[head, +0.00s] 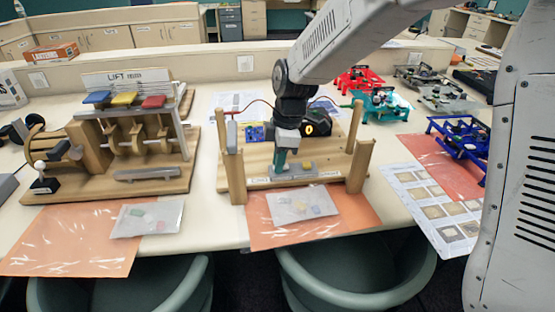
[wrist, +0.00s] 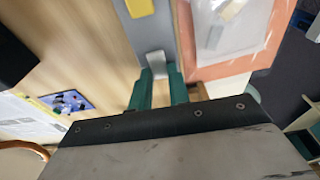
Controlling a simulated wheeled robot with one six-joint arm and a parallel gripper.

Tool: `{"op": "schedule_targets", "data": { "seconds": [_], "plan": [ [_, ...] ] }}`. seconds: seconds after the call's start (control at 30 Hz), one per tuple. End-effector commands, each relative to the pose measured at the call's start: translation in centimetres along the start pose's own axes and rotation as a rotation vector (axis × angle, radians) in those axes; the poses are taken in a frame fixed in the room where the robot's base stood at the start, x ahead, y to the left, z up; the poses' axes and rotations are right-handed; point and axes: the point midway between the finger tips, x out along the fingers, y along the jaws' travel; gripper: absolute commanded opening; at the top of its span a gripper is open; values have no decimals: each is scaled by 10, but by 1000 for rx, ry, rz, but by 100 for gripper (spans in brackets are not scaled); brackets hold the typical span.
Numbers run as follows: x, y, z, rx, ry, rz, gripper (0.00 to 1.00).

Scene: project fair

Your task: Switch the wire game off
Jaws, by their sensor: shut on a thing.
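The wire game (head: 335,161) is a wooden board with upright posts at its left and right ends, on the table in the middle of the head view. A grey plate with a yellow piece (head: 307,165) lies near its front edge; the yellow piece also shows at the top of the wrist view (wrist: 139,7). My gripper (head: 279,172) points down at the front middle of the board, left of the yellow piece. In the wrist view its green fingers (wrist: 155,78) are close together on a small grey part (wrist: 156,60) at the board's edge. The fingers hide most of that part.
A clear bag (head: 302,203) lies on an orange sheet (head: 270,233) before the board. A black and yellow object (head: 317,122) and a blue module (head: 257,132) stand behind my gripper. A wooden lift model (head: 125,150) is left; coloured frames (head: 380,104) are right.

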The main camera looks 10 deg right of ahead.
Motion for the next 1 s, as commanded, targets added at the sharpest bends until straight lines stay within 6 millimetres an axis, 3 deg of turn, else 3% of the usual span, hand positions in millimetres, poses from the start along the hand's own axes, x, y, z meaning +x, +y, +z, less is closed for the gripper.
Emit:
{"op": "schedule_targets", "data": {
  "seconds": [0.3,0.73,0.77,0.83,1.0],
  "plan": [
    [-2,0,8,5,234,0,0],
    [-2,0,8,-1,274,2,0],
    [-2,0,8,-1,274,2,24],
    [-2,0,8,-1,274,2,40],
    [-2,0,8,0,273,2,40]
  ]
}}
